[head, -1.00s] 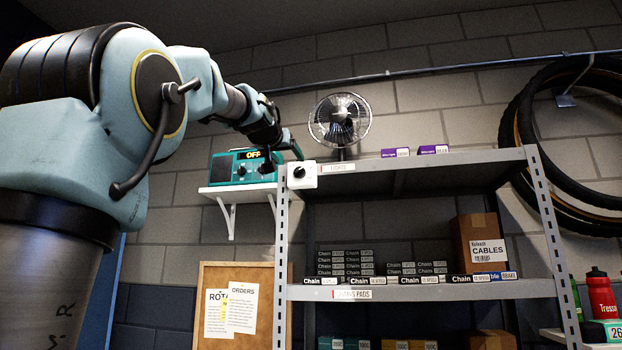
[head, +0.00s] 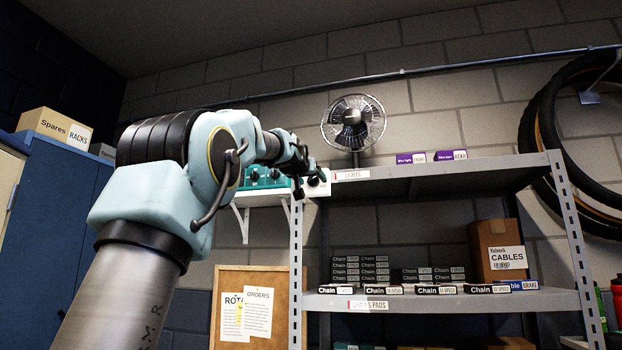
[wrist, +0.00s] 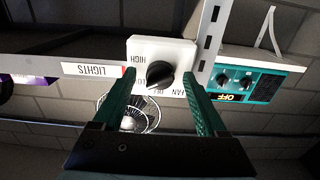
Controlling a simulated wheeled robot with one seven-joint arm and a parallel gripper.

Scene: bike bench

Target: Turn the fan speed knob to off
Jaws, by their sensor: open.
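The fan speed knob (wrist: 160,74) is a round black dial on a white box (wrist: 178,48), upside down in the wrist view, with HIGH, OFF and FAN lettering around it. I cannot read its setting for sure. In the head view the white box (head: 320,188) sits at the shelf's upper left corner, and my arm partly covers it. My gripper (wrist: 159,76) is open, with its green fingers on either side of the knob in the wrist view; contact is not clear. The fan (head: 353,122) stands on top of the shelf.
A teal radio (wrist: 245,82) with an OFF display and two knobs is beside the box on a white wall shelf (head: 265,198). The grey metal shelf (head: 440,172) bears a LIGHTS label and purple boxes (head: 411,158). Bike tyres (head: 545,130) hang at right.

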